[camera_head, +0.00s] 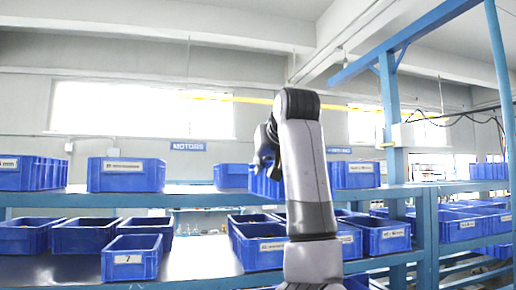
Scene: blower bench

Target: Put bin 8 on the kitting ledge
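My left arm rises through the middle of the view and bends at the top. My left gripper (266,164) hangs beside it, dark and partly hidden by the arm. A blue bin (264,186) is directly below the gripper at upper-shelf height, looking slightly tilted. Whether the fingers grip its rim is too small to tell, and its label is hidden. A small blue bin with a label reading 7 (130,258) stands on the lower shelf at left. I cannot read an 8 on any bin. Which surface is the kitting ledge is not marked; the upper shelf (190,198) runs across the view. My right gripper is not in view.
Blue bins (126,175) stand along the upper shelf, with another (356,175) right of my arm. More bins (262,246) fill the lower shelf. A blue post (392,130) rises at right. The upper shelf has a clear stretch left of centre.

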